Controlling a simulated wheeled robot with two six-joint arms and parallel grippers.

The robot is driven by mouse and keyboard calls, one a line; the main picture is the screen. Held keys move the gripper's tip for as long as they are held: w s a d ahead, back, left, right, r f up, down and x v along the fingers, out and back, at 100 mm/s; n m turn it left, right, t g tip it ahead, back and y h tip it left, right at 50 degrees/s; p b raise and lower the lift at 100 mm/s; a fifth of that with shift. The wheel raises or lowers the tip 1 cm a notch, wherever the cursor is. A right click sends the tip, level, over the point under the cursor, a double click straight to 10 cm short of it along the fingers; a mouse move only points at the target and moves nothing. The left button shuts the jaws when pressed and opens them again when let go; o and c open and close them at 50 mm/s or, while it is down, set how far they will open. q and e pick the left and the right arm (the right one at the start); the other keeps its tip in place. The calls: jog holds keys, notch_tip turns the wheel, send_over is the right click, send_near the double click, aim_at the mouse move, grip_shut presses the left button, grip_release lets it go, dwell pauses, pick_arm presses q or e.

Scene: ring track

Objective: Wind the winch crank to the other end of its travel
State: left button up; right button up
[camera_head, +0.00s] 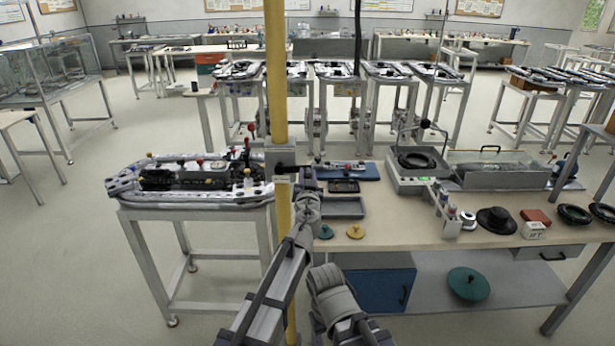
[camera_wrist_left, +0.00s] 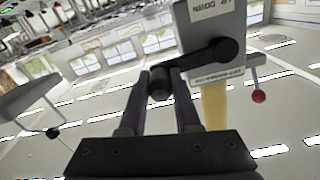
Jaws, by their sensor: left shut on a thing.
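The winch is a grey box on a yellow post; its box (camera_head: 278,158) shows in the head view, and the box (camera_wrist_left: 218,28) with an UP/DOWN label shows in the left wrist view. Its black crank arm (camera_wrist_left: 200,58) runs from the hub down-left to a dark handle (camera_wrist_left: 159,86). My left gripper (camera_head: 298,170) is at the crank beside the post. In the wrist view my left gripper (camera_wrist_left: 161,78) has its two fingers closed around the handle. A red-knobbed lever (camera_wrist_left: 258,95) sticks out from the box's other side.
The yellow post (camera_head: 277,75) rises close by my left gripper. A workbench (camera_head: 400,232) with trays, a hat and machines stands to the right. A smaller table (camera_head: 200,208) with a track assembly stands to the left. Open floor lies at the far left.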

pick_arm(q)
grip_shut()
dwell(0.9)
